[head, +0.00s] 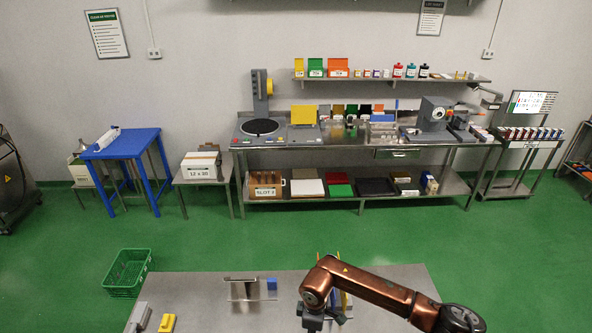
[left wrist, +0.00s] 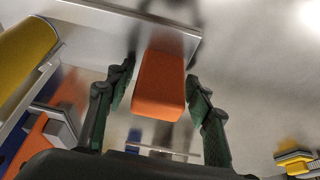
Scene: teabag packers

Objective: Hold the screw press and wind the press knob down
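In the left wrist view my left gripper (left wrist: 160,72) is open, with one dark finger on each side of an orange block-shaped part (left wrist: 160,88). Small gaps seem to show beside it, and contact cannot be made out. Whether this part belongs to the screw press is unclear; no screw press or round press knob can be picked out for certain. A shiny metal plate (left wrist: 110,22) lies beyond the fingertips.
The near table (head: 210,290) bears a metal fixture (head: 240,291), a blue block (head: 271,283) and a yellow part (head: 167,322). My arm partly covers yellow and blue parts. A green crate (head: 127,272) stands on the floor at left. A loaded workbench (head: 350,143) lines the wall.

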